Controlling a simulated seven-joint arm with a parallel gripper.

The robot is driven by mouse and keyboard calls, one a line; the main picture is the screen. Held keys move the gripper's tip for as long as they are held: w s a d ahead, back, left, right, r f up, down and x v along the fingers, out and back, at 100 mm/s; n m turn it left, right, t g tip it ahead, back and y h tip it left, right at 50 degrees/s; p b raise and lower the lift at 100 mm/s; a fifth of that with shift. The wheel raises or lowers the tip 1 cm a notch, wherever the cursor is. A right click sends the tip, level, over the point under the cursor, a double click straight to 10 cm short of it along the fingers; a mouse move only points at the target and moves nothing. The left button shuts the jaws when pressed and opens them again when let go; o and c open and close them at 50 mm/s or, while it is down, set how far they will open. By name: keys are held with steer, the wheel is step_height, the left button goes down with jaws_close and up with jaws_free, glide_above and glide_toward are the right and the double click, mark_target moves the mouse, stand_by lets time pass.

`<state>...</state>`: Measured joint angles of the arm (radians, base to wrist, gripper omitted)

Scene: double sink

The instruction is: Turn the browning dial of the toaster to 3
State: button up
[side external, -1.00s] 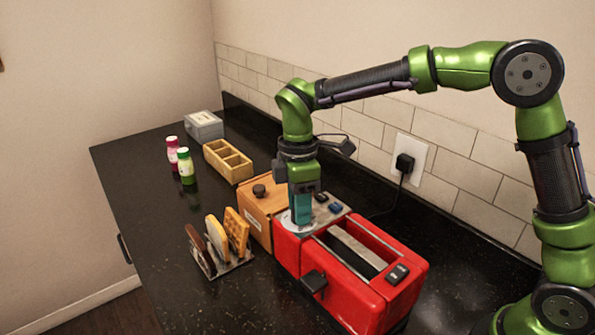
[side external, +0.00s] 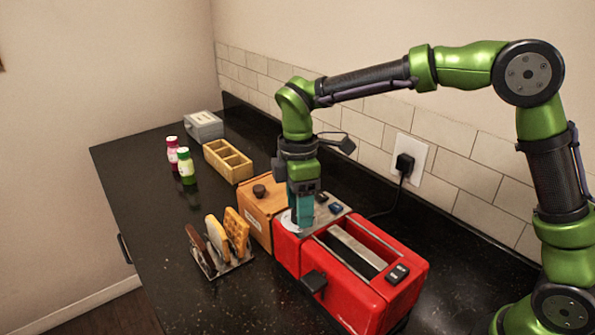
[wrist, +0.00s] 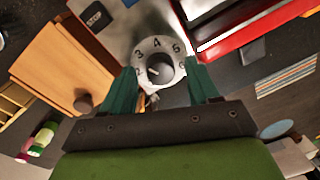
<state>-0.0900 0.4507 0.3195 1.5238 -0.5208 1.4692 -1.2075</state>
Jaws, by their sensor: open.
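The red toaster (side external: 372,300) stands on the dark counter, with a grey control panel (side external: 327,210) on top. In the wrist view its round white browning dial (wrist: 150,46) shows the numbers 2 to 6 around a dark grey knob (wrist: 157,69). A pale mark shows on the knob's lower left part; I cannot tell exactly which number it points to. My gripper (wrist: 162,78) is open, with one teal finger on each side of the knob. In the side view my gripper (side external: 301,222) points straight down over the dial and hides most of it. Contact with the knob cannot be told.
A wooden box with a dark knob (side external: 260,190) stands against the toaster's left end. A rack (side external: 234,262) holding slices and a waffle stands in front. Two bottles (side external: 187,168), a wooden divided tray (side external: 228,160) and a grey box (side external: 204,126) are farther back. The toaster's black lever (side external: 314,282) sticks out forward.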

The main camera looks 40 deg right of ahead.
step_height(320, 180, up, 17)
steer(key=w, duration=0.1)
steer(key=shift+d+f, duration=0.2)
steer(key=shift+d, duration=0.05)
steer(key=s+d+f+m+t+y, duration=0.1)
steer(key=s+d+f+m+t, duration=0.3)
steer(key=s+m, duration=0.5)
steer(key=s+d+f+m+t, duration=0.4)
steer(key=s+d+m, duration=0.3)
steer(key=s, duration=0.3)
steer(key=shift+d+f+m+y, duration=0.15)
steer(key=shift+f+m+y, duration=0.2)
steer(key=shift+m, duration=0.55)
